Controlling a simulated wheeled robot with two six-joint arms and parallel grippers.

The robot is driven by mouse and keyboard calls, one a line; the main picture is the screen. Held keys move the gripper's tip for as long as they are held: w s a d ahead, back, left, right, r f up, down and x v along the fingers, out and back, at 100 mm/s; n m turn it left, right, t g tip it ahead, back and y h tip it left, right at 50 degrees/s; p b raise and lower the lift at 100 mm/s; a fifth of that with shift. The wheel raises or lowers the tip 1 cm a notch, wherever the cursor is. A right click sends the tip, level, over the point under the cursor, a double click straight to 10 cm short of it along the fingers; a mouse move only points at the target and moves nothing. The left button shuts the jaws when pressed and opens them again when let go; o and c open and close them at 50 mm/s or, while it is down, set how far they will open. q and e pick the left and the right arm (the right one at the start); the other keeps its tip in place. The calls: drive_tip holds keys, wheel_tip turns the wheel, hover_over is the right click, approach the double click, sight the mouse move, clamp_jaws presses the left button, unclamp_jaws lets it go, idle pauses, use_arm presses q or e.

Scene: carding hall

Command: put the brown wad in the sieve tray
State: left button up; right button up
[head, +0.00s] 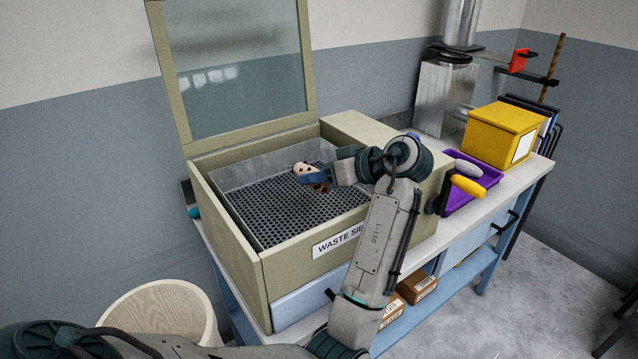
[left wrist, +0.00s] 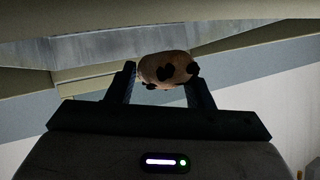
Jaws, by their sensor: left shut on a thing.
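The brown wad (head: 303,169) is pale tan with dark spots. My left gripper (head: 312,178) is shut on it, over the perforated floor of the sieve tray (head: 275,213). In the left wrist view the wad (left wrist: 167,70) sits between the two fingers of the left gripper (left wrist: 163,85). The sieve tray has grey metal walls and lies inside a beige box with a "WASTE SIEVE" label, partly covered. I cannot tell whether the wad touches the mesh. My right gripper is not in view.
The glazed lid (head: 235,60) of the box stands open at the back. A pale round bin (head: 165,310) stands at lower left.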

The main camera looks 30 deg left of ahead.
use_arm(q)
wheel_tip(320, 180, down, 2)
drive_tip(key=shift+d+f, duration=0.15)
drive_tip(key=shift+f, duration=0.8)
drive_tip(key=o, duration=1)
drive_tip(key=shift+o, duration=0.2)
drive_tip(key=shift+r, duration=0.2)
